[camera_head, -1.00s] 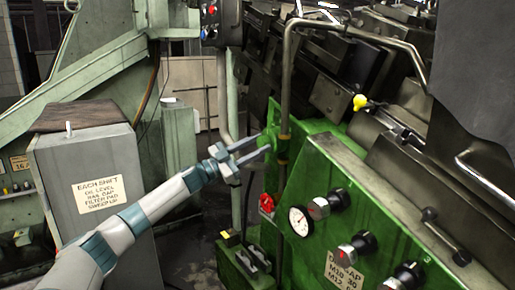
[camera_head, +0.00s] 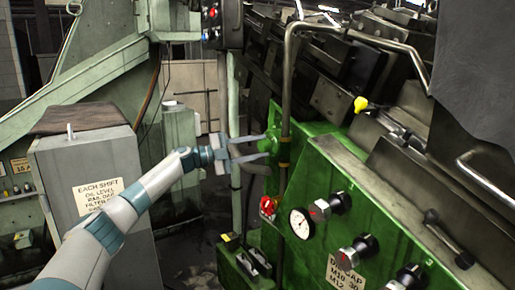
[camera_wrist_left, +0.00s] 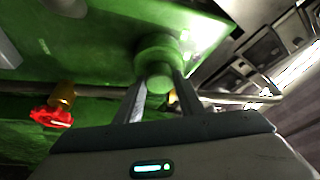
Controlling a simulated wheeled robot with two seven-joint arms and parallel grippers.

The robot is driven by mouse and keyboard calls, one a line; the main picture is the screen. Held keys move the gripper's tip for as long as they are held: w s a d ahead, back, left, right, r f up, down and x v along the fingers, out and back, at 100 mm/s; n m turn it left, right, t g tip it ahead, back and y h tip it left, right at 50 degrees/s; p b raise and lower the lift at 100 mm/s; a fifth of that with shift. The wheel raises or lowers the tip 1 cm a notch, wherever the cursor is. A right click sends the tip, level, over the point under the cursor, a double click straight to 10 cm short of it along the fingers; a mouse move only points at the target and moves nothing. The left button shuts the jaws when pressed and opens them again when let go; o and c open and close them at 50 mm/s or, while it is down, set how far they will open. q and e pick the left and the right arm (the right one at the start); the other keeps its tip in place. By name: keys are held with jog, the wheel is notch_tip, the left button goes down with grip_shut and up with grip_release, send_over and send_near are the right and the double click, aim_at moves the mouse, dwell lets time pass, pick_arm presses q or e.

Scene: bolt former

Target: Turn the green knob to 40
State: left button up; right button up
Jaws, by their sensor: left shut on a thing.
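The green knob (camera_head: 267,144) sticks out from the side of the green machine housing, beside a vertical pipe. In the left wrist view the round green knob (camera_wrist_left: 160,80) sits between the two fingers. My left gripper (camera_head: 262,147) reaches it from the left, with a finger on each side, and is shut on it. The left gripper (camera_wrist_left: 160,95) covers part of the knob's lower edge in the wrist view. No scale or number around the green knob can be read. My right gripper is not in view.
A red valve handle (camera_head: 268,207) is below the knob; it also shows in the wrist view (camera_wrist_left: 50,117). A gauge (camera_head: 301,223) and several black knobs are on the front panel. The vertical pipe (camera_head: 286,100) stands close to the knob. A grey cabinet (camera_head: 90,170) is at left.

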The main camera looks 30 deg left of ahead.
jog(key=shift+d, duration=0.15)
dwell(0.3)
pick_arm(q)
jog(key=o, duration=1.1)
jog(key=shift+c, duration=0.2)
jog(key=shift+s+a, duration=0.15)
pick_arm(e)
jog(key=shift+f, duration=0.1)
pick_arm(q)
jog(key=shift+s+a+f, duration=0.1)
jog(key=shift+s+a, duration=0.05)
jog(key=b+v, duration=0.6)
jog(key=v, duration=1)
jog(key=shift+s+a+b, duration=0.25)
jog(key=shift+b, duration=0.1)
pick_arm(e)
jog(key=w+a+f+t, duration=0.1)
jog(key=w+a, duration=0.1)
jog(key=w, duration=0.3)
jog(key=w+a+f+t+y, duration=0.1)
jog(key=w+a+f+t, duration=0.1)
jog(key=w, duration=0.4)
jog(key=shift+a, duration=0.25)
pick_arm(q)
jog(key=shift+s, duration=0.1)
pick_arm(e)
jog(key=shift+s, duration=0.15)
